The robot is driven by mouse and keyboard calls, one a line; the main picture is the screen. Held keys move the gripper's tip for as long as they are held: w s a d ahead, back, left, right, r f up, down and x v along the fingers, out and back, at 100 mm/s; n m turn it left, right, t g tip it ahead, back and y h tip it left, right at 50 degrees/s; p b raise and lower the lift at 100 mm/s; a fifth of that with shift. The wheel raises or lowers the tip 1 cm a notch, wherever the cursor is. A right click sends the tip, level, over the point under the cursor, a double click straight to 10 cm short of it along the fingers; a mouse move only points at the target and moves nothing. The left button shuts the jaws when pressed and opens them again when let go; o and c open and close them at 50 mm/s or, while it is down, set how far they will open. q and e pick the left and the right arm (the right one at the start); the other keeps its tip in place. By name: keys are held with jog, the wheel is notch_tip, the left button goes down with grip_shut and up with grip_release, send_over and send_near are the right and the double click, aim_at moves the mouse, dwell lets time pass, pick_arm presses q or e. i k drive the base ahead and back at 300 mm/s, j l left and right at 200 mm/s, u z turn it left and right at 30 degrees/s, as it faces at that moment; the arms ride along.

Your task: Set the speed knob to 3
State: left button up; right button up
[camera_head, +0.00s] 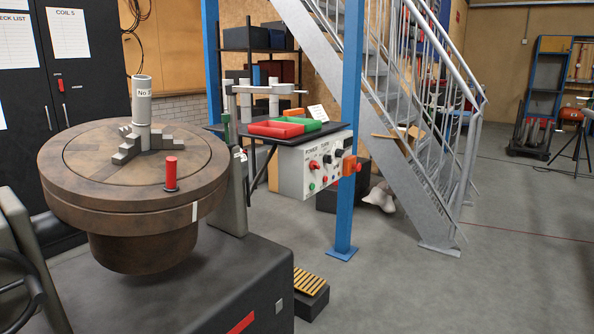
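A white control box (318,166) hangs below a small dark shelf, right of the middle. Its front carries a red knob (312,165), a black knob (327,159) and several small buttons and lights. The lettering and dial marks are too small to read surely, so I cannot tell which knob is for speed or what it is set to. An orange-red switch with a red button (351,165) sits at the box's right side, by the blue post. Neither of my grippers is in view.
A round brown turntable (75,165) with a grey numbered post and a red cylinder fills the left. Red and green trays (276,129) lie on the shelf. A blue post (349,110) stands close right of the box. A pedal (310,285) is on the floor; floor to the right is open.

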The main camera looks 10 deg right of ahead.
aim_at(339, 153)
jog(key=i+l, duration=0.2)
jog(key=l, duration=0.15)
jog(key=i+l, duration=0.2)
jog(key=l, duration=0.15)
jog(key=i+l+u, duration=0.1)
jog(key=l, duration=0.2)
jog(key=i, duration=0.05)
